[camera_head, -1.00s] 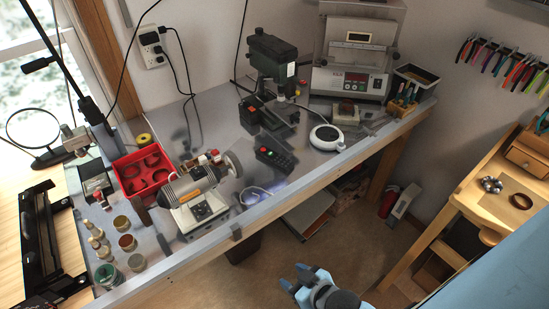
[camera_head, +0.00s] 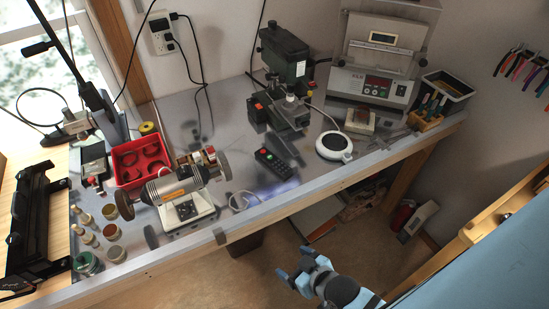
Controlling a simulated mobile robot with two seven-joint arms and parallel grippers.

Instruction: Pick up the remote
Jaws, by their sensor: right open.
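My right gripper (camera_head: 291,263) is blue and dark, low in the picture. It is open and empty, in front of the bench's front edge and apart from the remote. My left gripper is not in view.
The grinder (camera_head: 182,187) stands left of the remote, the green drill press (camera_head: 285,60) behind it. A round white hot plate (camera_head: 334,146) is to the right. A red tray (camera_head: 139,160) and small jars stand at left. Bench surface just in front of the remote is clear.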

